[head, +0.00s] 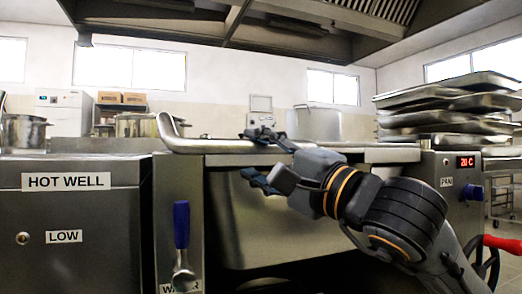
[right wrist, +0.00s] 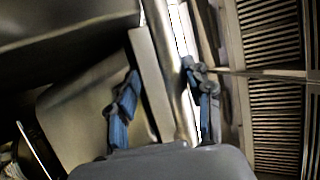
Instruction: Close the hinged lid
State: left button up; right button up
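The tilting pan unit (head: 265,225) stands in the middle of the head view, its top at about my right gripper's height. The hinged lid is seen nearly edge-on, low along the unit's top; I cannot tell whether a gap is left under it. A bent metal bar handle (head: 200,145) runs along the front and curves up at its left end. My right gripper (head: 262,160) is at the front edge, one finger above and one below. In the right wrist view, its spread fingers (right wrist: 163,103) straddle the metal bar (right wrist: 168,70), with space beside the lower finger. My left gripper is not in view.
A blue-handled tool (head: 181,225) hangs on the unit's front left. The hot well cabinet (head: 70,230) stands to the left. Stacked metal pans (head: 450,105) are at right, above the control panel. A red-handled wheel (head: 490,262) is at lower right. The hood (head: 240,25) hangs overhead.

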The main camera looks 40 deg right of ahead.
jog(key=shift+r, duration=0.1)
dwell(0.5)
jog(key=a+v, duration=0.1)
jog(key=v, duration=0.6)
jog(key=shift+s+d, duration=0.2)
jog(key=shift+d, duration=0.2)
dwell(0.4)
